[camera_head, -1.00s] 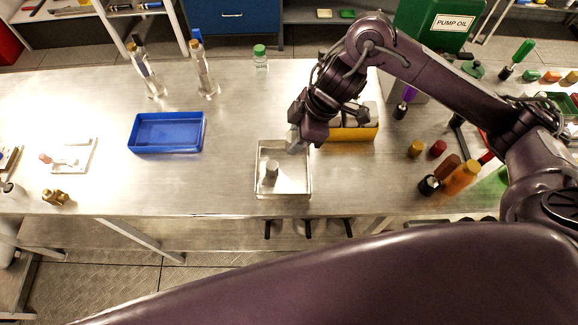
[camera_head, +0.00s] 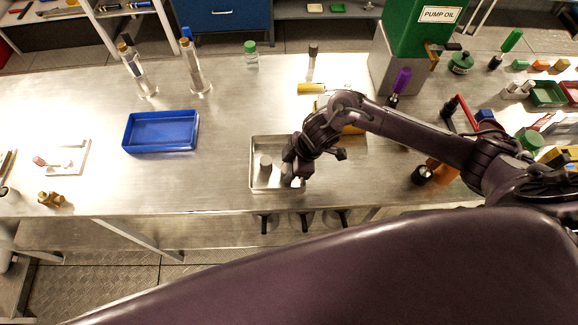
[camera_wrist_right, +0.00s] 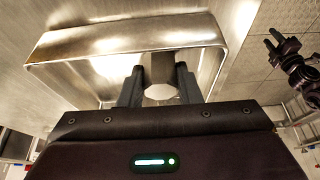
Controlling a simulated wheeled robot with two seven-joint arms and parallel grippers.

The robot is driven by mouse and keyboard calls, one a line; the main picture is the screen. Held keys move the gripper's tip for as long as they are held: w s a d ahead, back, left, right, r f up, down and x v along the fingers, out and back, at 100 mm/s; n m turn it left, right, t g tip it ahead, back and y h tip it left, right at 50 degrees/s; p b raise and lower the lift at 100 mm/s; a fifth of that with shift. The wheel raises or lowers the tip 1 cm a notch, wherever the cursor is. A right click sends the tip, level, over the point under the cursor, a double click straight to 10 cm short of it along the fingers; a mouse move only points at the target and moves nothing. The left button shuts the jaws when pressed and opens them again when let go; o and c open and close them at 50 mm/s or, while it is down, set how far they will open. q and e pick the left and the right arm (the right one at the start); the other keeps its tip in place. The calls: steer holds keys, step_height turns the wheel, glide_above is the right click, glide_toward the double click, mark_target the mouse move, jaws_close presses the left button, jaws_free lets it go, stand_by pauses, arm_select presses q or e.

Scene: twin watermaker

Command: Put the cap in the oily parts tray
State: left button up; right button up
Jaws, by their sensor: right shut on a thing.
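The steel tray (camera_head: 254,181) stands near the bench's front edge. A grey cylindrical piece (camera_head: 265,163) stands upright in its left part. My right gripper (camera_head: 287,174) is low inside the tray, just right of that piece. In the right wrist view its fingers (camera_wrist_right: 160,88) are shut on a grey cylinder with a pale round end (camera_wrist_right: 161,92), seemingly the cap. I cannot tell whether the held cylinder touches the tray floor. A dark jointed part (camera_wrist_right: 292,62) at the right of the wrist view looks like my left gripper; its jaws are unclear.
An empty blue tray (camera_head: 160,133) lies to the left. Glass tubes and a green-capped bottle (camera_head: 251,55) stand behind. A yellow bin (camera_head: 352,130) is partly hidden behind my right arm. An orange bottle (camera_head: 442,172) and other items crowd the right. Bench between the trays is clear.

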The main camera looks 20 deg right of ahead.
steer(key=shift+f, duration=0.15)
steer(key=o, duration=1)
steer(key=b+v, duration=0.1)
steer(key=v, duration=1.1)
steer(key=shift+s, duration=0.1)
